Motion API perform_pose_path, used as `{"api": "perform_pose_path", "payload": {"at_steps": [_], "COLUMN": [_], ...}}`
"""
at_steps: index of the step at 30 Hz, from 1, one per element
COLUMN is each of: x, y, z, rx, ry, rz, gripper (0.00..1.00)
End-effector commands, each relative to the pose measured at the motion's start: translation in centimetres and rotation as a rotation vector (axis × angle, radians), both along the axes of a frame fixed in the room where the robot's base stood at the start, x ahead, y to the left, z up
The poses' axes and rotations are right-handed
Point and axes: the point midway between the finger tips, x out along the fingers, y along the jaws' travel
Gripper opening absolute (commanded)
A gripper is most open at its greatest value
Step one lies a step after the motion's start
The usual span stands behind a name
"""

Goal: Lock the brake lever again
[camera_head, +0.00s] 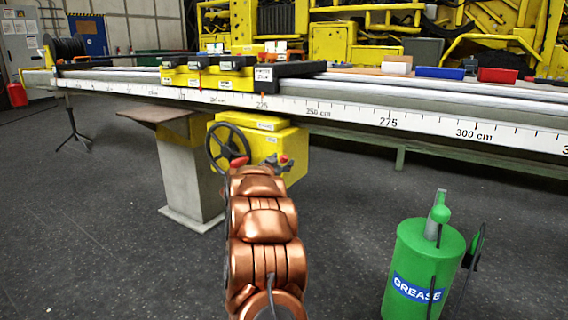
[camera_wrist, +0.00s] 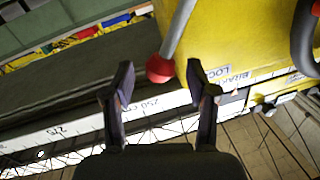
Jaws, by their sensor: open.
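The brake lever is a grey rod (camera_wrist: 178,30) with a red ball knob (camera_wrist: 160,68), at the top middle of the wrist view. My gripper (camera_wrist: 159,76) is open, with one dark finger on each side of the knob. The knob lies about level with the fingertips in the picture, with gaps on both sides; its depth between them is hard to judge. The yellow brake box (camera_wrist: 235,35) carries a label (camera_wrist: 222,75) reading "LOCK" and "BRAKE". In the head view my copper arm reaches toward this yellow box (camera_head: 291,145) and hides most of the gripper.
A black handwheel (camera_head: 226,147) stands left of the box; its rim also shows in the wrist view (camera_wrist: 304,40). The long rail with a centimetre scale (camera_head: 420,124) runs above the box. A green grease can (camera_head: 408,262) stands at right. The dark floor is otherwise open.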

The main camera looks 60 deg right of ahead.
Motion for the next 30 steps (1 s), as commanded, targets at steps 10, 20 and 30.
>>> {"api": "perform_pose_path", "payload": {"at_steps": [10,20,30], "x": [0.4,0.5,0.5], "y": [-2.1,-2.3,-2.3], "z": [0.1,0.1,0.1], "rx": [-0.002,-0.001,-0.001], "ry": [-0.002,0.000,0.000], "rz": [0.000,0.001,0.001], "gripper": [0.57,0.57,0.25]}}
